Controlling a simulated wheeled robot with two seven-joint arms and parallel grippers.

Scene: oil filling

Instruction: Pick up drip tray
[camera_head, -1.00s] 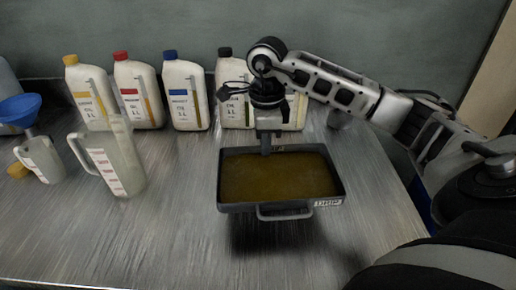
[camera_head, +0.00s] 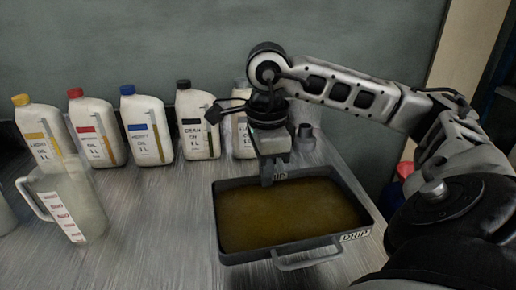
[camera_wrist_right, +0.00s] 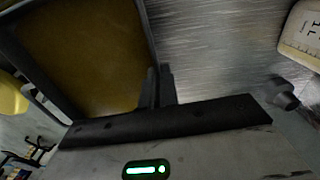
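The drip tray (camera_head: 240,256) is a dark rectangular tray with brown oil in it, a front handle and a "DRIP" label, at the lower middle of the head view. My right gripper (camera_head: 273,180) comes down at its back side, with the fingers at the back rim. In the right wrist view the fingers (camera_wrist_right: 157,88) look closed together on the edge of the tray (camera_wrist_right: 145,30). How high the tray is over the table cannot be told exactly. My left gripper is not in view.
Several oil bottles with yellow, red (camera_head: 97,130), blue and black caps stand along the back of the metal table (camera_head: 150,215). A clear measuring jug (camera_head: 75,200) stands at the left. A small grey cylinder (camera_head: 305,138) is behind the tray. The table between jug and tray is clear.

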